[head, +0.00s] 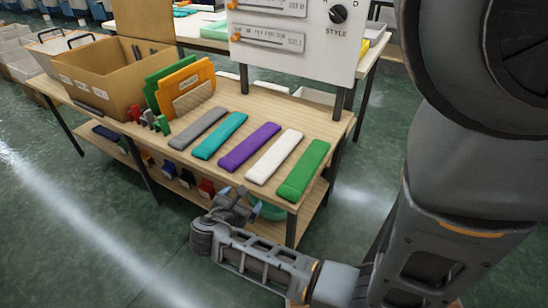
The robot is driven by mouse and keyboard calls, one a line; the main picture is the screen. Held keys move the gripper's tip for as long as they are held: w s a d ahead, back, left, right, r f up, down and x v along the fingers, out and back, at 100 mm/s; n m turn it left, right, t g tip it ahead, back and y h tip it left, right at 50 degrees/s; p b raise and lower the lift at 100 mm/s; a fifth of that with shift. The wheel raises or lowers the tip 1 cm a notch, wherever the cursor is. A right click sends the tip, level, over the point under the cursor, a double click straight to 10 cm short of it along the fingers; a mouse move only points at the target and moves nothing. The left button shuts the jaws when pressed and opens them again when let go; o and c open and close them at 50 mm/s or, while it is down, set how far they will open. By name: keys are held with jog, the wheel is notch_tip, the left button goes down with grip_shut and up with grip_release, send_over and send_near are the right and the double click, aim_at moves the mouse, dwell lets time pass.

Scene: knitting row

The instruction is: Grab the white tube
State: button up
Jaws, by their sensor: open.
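The white tube (274,156) lies flat on the wooden table (223,113), between a purple tube (249,147) on its left and a green tube (304,170) on its right. It looks like a flat, long strip. My gripper (238,203) is at the table's front edge, lower than the tabletop in the picture, in front of the purple and white tubes. It is open and apart from the white tube. Its fingers are small and partly unclear here.
A teal tube (219,136) and a grey tube (198,129) lie further left. A cardboard box (106,84) and orange and green folders (185,86) stand at the table's left. A white panel (294,40) rises behind. A lower shelf (268,228) is under the tabletop.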

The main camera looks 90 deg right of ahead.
aim_at(257, 173)
jog(key=s+d+g, duration=0.1)
jog(key=d, duration=0.2)
jog(key=s+d+g, duration=0.1)
jog(key=d, duration=0.2)
jog(key=s+d+g, duration=0.1)
jog(key=d, duration=0.2)
jog(key=shift+s+d+r+g, duration=0.1)
jog(key=shift+d+r+g, duration=0.2)
jog(key=shift+d, duration=0.05)
jog(key=c, duration=1)
jog(key=shift+o, duration=0.2)
jog(key=shift+r, duration=0.1)
